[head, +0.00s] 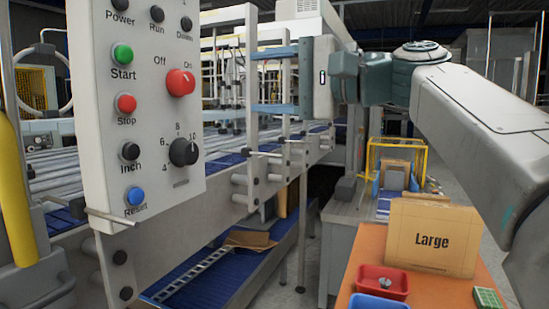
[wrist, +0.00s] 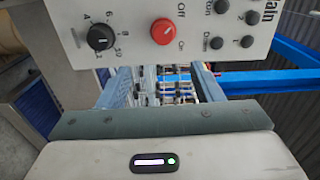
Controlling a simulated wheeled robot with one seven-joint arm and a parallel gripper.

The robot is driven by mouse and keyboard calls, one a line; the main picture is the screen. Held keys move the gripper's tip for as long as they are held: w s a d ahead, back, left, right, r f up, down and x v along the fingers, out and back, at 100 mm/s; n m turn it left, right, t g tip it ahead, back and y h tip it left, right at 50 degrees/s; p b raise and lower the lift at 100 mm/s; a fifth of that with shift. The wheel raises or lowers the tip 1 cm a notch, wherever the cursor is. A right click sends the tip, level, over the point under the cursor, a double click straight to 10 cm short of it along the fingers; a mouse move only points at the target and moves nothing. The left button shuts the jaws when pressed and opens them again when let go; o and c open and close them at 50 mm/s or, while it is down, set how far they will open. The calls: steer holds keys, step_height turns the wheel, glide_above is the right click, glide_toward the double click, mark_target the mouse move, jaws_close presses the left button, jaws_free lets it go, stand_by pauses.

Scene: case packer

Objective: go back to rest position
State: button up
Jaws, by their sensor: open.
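My gripper (head: 258,81) is in the upper middle of the head view, to the right of the control panel. Its two blue fingers are spread wide apart, one above the other, with nothing held between them. In the wrist view the fingers of my gripper (wrist: 160,80) stand left and right, with an empty gap between. The control panel (head: 150,135) has a red Off/On knob (head: 181,82), a black dial and several buttons. The panel (wrist: 200,68) also fills the top of the wrist view. No contact between fingers and panel is visible.
A machine frame with rollers and a blue conveyor (head: 245,262) stands behind and below the panel. At lower right an orange table (head: 362,248) holds a box marked Large (head: 432,238), a red bin (head: 383,282) and a blue bin (head: 378,301). A yellow post (head: 14,190) stands at left.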

steer(key=s+d+f+g+h+p, duration=0.1)
steer(key=d+f+h+p, duration=0.3)
steer(key=f, duration=0.8)
steer(key=d+f+h+p, duration=0.25)
steer(key=f+h, duration=0.25)
steer(key=f, duration=0.6)
steer(key=s+d+f+n+g+h+p, duration=0.1)
steer(key=s+d+f+n+h+p, duration=0.1)
steer(key=s+d+f, duration=0.3)
steer(key=s+d+f+n+g+h+p, duration=0.2)
steer(key=s+d+f+h, duration=0.3)
steer(key=s+f, duration=0.3)
step_height(320, 180, down, 4)
